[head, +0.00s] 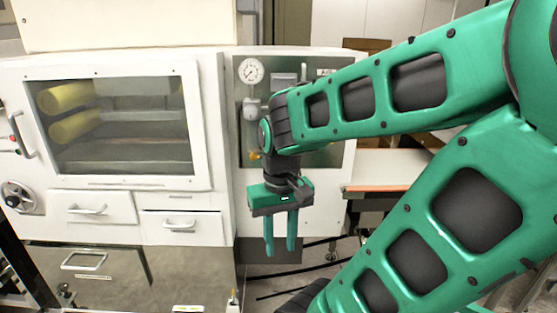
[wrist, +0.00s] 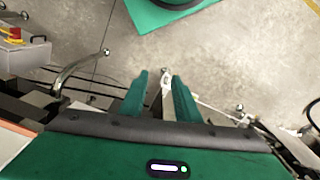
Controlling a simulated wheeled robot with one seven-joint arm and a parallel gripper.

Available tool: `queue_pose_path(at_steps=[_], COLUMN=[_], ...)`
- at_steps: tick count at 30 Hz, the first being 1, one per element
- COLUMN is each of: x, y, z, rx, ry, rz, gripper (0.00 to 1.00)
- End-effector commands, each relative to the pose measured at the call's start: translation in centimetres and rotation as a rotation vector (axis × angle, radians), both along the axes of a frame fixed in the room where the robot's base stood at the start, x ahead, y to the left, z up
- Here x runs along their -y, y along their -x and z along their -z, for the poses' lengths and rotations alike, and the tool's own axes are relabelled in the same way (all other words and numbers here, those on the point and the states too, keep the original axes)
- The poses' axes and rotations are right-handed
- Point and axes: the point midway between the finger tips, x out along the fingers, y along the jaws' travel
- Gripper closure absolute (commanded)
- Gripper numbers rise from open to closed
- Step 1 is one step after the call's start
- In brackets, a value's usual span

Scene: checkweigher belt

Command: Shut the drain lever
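My gripper (head: 281,248) hangs straight down in front of the machine's right-hand panel, its two green fingers apart with nothing visible held between them. In the wrist view its fingers (wrist: 160,82) are also spread, with a pale metal part (wrist: 166,76) showing beyond the gap; I cannot tell what that part is or how far below it lies. No part is clearly identifiable as the drain lever. A bent metal bar with a rounded end (wrist: 80,68) lies left of the fingers in the wrist view. A small yellow part (head: 254,155) shows beside my wrist on the panel, partly hidden.
The white machine has a windowed door (head: 188,128), drawers (head: 92,198) and a handwheel (head: 17,197) to the left. A gauge (head: 251,71) sits above my wrist. A belt end (head: 395,172) is right of the panel. A red-and-yellow button box (wrist: 18,50) stands left in the wrist view.

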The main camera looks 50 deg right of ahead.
Motion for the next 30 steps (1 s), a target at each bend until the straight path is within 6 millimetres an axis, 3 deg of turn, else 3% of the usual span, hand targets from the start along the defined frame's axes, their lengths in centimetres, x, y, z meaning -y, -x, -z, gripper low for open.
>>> queue_pose_path(at_steps=[13,30], x=[0.3,3.9], y=[0.7,-8.1], z=[-0.2,5.9], rx=[0.019,0.186], ry=[0.004,-0.118], rz=[0.011,0.168], gripper=[0.70,0.70])
